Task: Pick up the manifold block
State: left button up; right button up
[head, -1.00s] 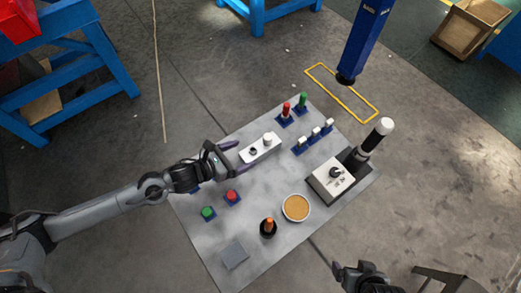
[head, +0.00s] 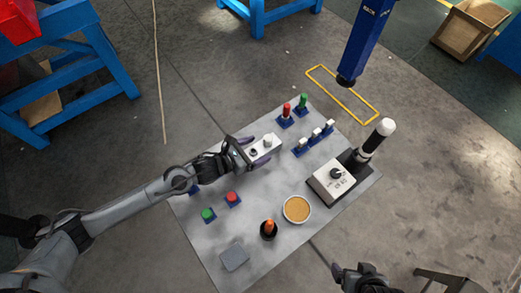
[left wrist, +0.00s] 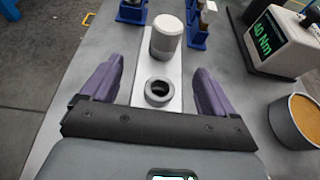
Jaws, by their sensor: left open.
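The manifold block (head: 262,149) is a long pale block lying on the grey table panel (head: 262,208). In the left wrist view the block (left wrist: 174,72) shows a white cylindrical cap and a dark-centred ring port on top. My left gripper (head: 252,155) is open at the near end of the block. Its two purple fingers (left wrist: 157,85) stand on either side of the block, with gaps visible. The gripper's palm hides the block's near end. My right gripper (head: 352,276) is at the bottom edge, away from the block, and its jaws are unclear.
Red and green plugs (head: 287,116) and a row of white-topped pieces (head: 315,138) stand beyond the block. A torque meter (head: 334,179), a bowl (head: 296,209), an orange-handled tool (head: 269,228) and red and green buttons (head: 208,214) are on the panel. A blue post (head: 365,40) stands behind.

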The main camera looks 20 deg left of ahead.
pick_arm(q)
grip_shut()
jog(key=shift+r, duration=0.25)
jog(key=shift+r, duration=0.15)
